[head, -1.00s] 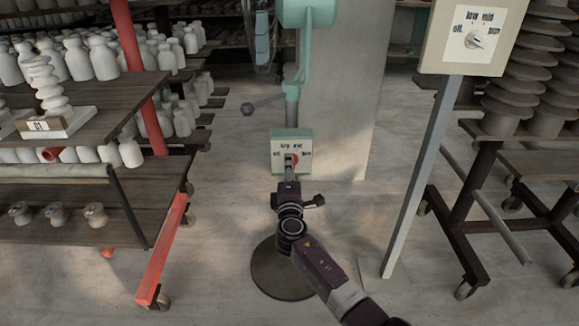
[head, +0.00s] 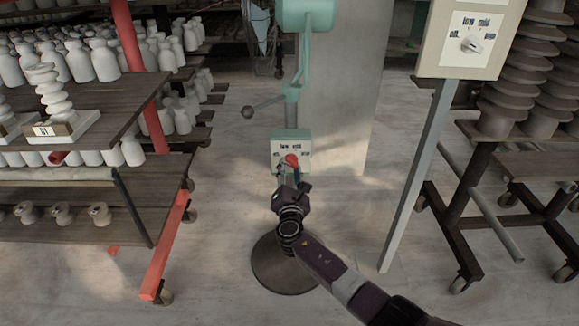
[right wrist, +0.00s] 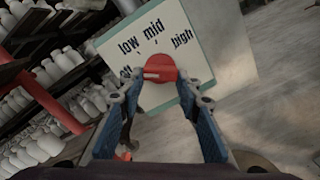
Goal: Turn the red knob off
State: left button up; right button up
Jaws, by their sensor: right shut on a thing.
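The red knob (head: 291,160) sits on the front of a pale control box with a green rim (head: 291,136), on a green stand. In the right wrist view, the red knob (right wrist: 161,68) shows between my fingertips, in front of a panel (right wrist: 180,45) marked low, mid and high. The knob's white mark points left, towards a label partly hidden by a finger. My right gripper (head: 286,170) is shut on the knob; its two blue fingers (right wrist: 160,90) stand either side of it. My left gripper is not in view.
A second control box with a grey knob (head: 471,45) stands on a post at the right. Shelves of white bottles (head: 85,60) fill the left, with a red rack leg (head: 172,240). A wheeled rack (head: 480,190) stands at the right. Open floor lies between.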

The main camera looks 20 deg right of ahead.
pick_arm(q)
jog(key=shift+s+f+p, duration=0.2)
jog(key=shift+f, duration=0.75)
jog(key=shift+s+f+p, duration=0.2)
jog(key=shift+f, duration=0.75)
pick_arm(e)
jog(key=shift+f+n, duration=0.15)
jog(key=shift+n, duration=1.05)
jog(key=o, duration=1.2)
jog(key=shift+c, duration=0.2)
jog(key=v, duration=1.2)
jog(key=shift+s+d, duration=0.1)
